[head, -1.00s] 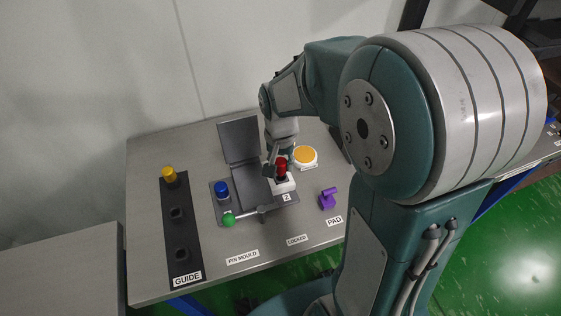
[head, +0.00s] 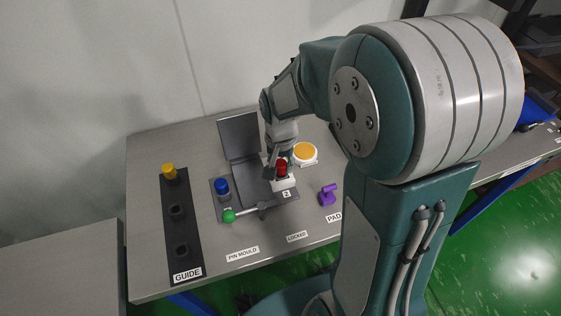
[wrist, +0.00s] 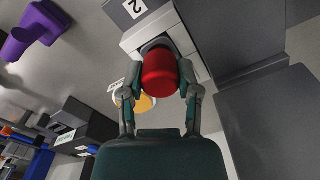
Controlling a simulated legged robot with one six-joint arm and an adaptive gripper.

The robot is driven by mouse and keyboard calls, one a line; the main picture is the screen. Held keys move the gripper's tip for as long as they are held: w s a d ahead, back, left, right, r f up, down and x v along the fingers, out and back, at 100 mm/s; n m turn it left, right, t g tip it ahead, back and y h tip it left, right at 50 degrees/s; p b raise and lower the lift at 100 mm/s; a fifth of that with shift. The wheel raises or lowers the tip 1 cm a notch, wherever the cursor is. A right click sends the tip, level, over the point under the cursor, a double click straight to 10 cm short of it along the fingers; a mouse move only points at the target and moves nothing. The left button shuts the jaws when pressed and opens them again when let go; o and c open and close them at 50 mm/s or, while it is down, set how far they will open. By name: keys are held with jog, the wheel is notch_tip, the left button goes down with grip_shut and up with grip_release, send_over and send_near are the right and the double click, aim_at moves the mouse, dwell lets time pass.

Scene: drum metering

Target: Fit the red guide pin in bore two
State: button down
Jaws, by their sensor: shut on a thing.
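The red guide pin (head: 281,167) is at the white block (head: 284,184) beside the "2" label on the pin mould (head: 240,190). My gripper (head: 275,165) is shut on it; in the wrist view the red pin (wrist: 159,72) sits between the two fingers (wrist: 160,80). Its lower end meets a dark round opening in the white block (wrist: 150,38); how deep it sits cannot be told. The blue pin (head: 221,187) stands at the mould's left side. The mould's grey lid (head: 239,138) stands open.
A dark guide rack (head: 181,225) at left holds a yellow pin (head: 169,171) and two empty sockets. A green-knobbed lever (head: 229,216) lies at the mould's front. An orange-topped round button (head: 305,152) and a purple piece (head: 328,195) are to the right.

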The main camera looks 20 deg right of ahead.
aim_at(280, 162)
jog(key=shift+f, duration=0.55)
jog(key=shift+c, duration=1.2)
grip_release()
notch_tip(280, 162, up, 12)
jog(key=shift+f, duration=0.1)
